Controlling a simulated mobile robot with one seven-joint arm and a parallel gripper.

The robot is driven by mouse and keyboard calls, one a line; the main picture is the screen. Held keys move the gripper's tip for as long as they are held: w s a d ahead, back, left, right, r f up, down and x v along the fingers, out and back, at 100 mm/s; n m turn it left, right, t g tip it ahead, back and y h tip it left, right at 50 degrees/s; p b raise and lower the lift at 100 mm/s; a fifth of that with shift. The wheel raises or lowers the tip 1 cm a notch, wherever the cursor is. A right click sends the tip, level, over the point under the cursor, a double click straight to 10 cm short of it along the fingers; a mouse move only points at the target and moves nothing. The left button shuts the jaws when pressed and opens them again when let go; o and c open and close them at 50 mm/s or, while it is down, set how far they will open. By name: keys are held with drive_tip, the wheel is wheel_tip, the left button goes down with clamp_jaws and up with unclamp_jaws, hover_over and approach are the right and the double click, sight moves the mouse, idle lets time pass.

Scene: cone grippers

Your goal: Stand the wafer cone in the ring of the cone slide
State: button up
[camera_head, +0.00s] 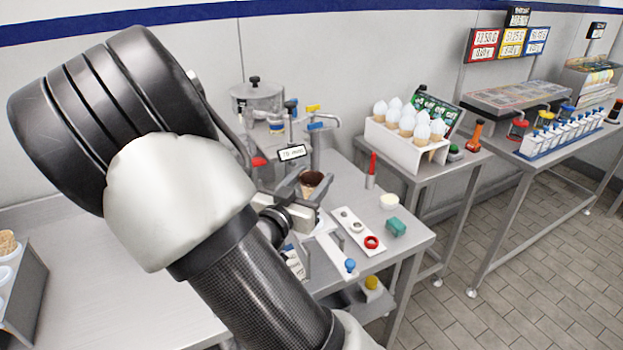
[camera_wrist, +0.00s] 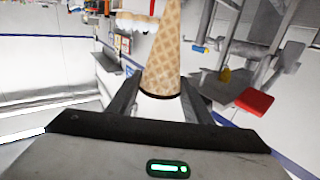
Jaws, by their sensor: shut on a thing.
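My gripper (camera_head: 306,197) is shut on the wafer cone (camera_head: 313,180), above the steel dispensing table. In the head view the cone's dark-rimmed mouth faces up, and the gripper hides its lower part. In the wrist view the tan, waffle-patterned cone (camera_wrist: 168,55) stands between the two fingers of my gripper (camera_wrist: 161,100), with its dark-edged wide end nearest the palm. A white strip with a blue knob (camera_head: 350,265), probably the cone slide, runs out below and in front of the gripper. I cannot make out its ring.
A white plate (camera_head: 374,252) with round openings and a red ring lies right of the strip. A red-capped tube (camera_head: 371,170), green block (camera_head: 396,227) and cream puck (camera_head: 389,201) stand nearby. The dispenser (camera_head: 258,100) stands behind. A rack of filled cones (camera_head: 393,145) is further right.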

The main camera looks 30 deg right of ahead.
drive_tip(key=shift+f+b, duration=2.65)
drive_tip(key=shift+f, duration=0.65)
drive_tip(key=o, duration=0.8)
drive_tip(key=shift+a, duration=0.1)
drive_tip(key=p+v, duration=0.1)
drive_tip(key=v, duration=1.6)
drive_tip(key=shift+s+a+r, duration=0.1)
drive_tip(key=shift+a+r, duration=0.05)
